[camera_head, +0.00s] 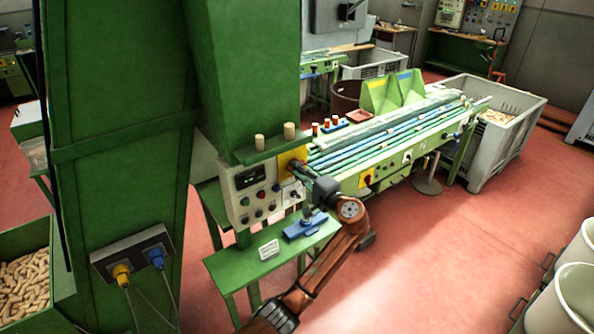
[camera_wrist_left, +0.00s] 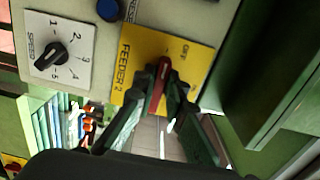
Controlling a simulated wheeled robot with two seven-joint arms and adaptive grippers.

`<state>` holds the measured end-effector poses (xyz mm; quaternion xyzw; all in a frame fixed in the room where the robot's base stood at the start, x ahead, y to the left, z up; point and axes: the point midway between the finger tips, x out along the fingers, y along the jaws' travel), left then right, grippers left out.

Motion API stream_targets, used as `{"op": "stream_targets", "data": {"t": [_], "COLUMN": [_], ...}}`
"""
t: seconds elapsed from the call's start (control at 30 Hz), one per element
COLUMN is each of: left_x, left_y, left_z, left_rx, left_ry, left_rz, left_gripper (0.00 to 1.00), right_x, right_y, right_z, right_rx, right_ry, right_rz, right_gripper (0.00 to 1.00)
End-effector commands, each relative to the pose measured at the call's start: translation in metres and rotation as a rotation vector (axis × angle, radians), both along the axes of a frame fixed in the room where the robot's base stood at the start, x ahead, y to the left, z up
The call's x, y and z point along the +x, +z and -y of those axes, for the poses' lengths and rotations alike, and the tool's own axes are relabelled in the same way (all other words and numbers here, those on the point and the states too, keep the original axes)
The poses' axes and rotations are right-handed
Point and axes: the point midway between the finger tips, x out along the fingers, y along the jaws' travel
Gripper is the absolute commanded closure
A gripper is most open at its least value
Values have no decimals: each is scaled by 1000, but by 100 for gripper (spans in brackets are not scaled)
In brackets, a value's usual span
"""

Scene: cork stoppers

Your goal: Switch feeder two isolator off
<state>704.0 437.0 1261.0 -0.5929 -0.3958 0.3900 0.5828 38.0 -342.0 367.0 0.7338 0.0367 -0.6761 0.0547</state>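The feeder two isolator is a yellow plate (camera_wrist_left: 200,52) marked FEEDER 2 and OFF, with a red rotary handle (camera_wrist_left: 158,88). In the head view the yellow plate (camera_head: 285,158) is at the upper right of the control panel, partly covered by my gripper. My left gripper (camera_head: 297,168) is at the plate. In the left wrist view its fingers (camera_wrist_left: 159,82) lie on both sides of the red handle and appear closed on it. The OFF mark is to the upper right of the handle. My right gripper is not in view.
A speed knob (camera_wrist_left: 48,57) and a blue button (camera_wrist_left: 109,9) are beside the isolator. The panel (camera_head: 248,200) carries more buttons and a display. Two corks (camera_head: 289,131) stand on the ledge above. A green shelf (camera_head: 270,250) holds a blue item (camera_head: 305,226) and a white card (camera_head: 269,250).

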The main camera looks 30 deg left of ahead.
Motion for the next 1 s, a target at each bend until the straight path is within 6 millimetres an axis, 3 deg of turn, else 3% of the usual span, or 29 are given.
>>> {"op": "stream_targets", "data": {"t": [0.2, 0.57, 1.0], "left_x": [0, -1, -32], "left_y": [0, 0, -1], "left_z": [0, 5, 80], "left_rx": [0, 0, -1], "left_ry": [0, -1, -2], "left_rz": [-1, -1, 0], "left_gripper": [73, 72, 72], "right_x": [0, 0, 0], "right_y": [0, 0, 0], "right_z": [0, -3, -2], "right_rx": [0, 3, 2], "right_ry": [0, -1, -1], "right_rz": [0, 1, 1], "right_gripper": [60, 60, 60]}}
